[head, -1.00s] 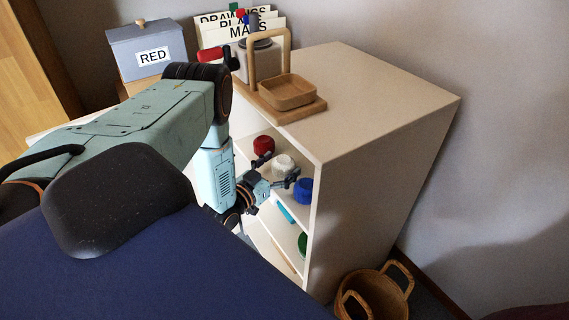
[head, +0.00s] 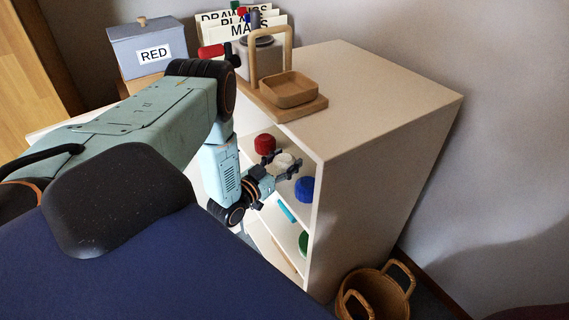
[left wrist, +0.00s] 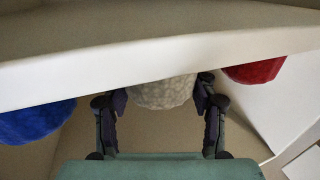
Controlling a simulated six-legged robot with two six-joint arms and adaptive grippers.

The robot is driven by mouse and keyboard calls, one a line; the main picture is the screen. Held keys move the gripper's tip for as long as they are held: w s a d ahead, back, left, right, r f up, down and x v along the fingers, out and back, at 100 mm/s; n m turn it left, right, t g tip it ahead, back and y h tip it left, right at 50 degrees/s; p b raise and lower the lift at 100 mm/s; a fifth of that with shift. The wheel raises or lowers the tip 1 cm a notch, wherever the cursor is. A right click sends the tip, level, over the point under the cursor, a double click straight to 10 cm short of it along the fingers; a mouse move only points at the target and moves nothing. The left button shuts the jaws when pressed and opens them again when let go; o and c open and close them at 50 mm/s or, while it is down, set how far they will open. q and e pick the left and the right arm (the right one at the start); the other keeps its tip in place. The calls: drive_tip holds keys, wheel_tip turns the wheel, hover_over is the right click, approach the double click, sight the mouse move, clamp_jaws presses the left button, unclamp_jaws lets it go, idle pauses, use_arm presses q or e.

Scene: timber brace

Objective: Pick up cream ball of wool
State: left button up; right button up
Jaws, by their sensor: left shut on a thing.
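The cream ball of wool (head: 284,160) is on the upper shelf of the white cabinet, between a red ball (head: 265,144) and a blue ball (head: 305,189). My left gripper (head: 283,168) reaches into the shelf and is shut on the cream ball. In the left wrist view the cream ball (left wrist: 163,93) sits between the two fingers of the gripper (left wrist: 162,100), and the shelf board hides its upper part in that picture. I cannot tell whether it still touches the shelf. My right gripper is not in view.
The cabinet (head: 370,100) has a pale edge close to the gripper. In the left wrist view the blue ball (left wrist: 36,122) and red ball (left wrist: 254,71) flank the fingers. A wooden tray stand (head: 288,92) is on top. A wicker basket (head: 377,292) stands on the floor.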

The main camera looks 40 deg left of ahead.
use_arm(q)
drive_tip(key=shift+c, duration=0.8)
